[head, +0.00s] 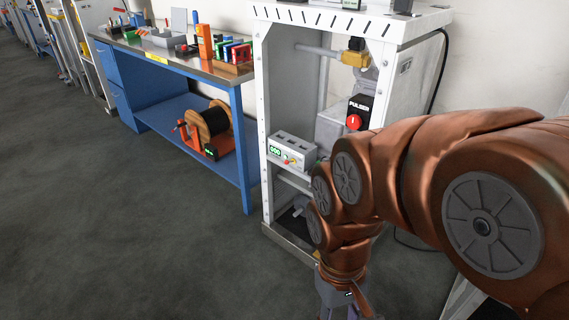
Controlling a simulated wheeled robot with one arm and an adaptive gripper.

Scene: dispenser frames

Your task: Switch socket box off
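A light grey box that looks like the socket box (290,150) sits on a shelf inside the white metal frame. It has a row of dark openings on its sloped top. Its front has a lit green display (275,150) and small red and yellow controls (290,161). The switch's exact position is too small to read. My gripper (342,306) points down at the bottom edge of the head view, in front of the frame and below the box, apart from it. Its fingertips are cut off, so its opening does not show.
Open grey floor (120,230) lies at left.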

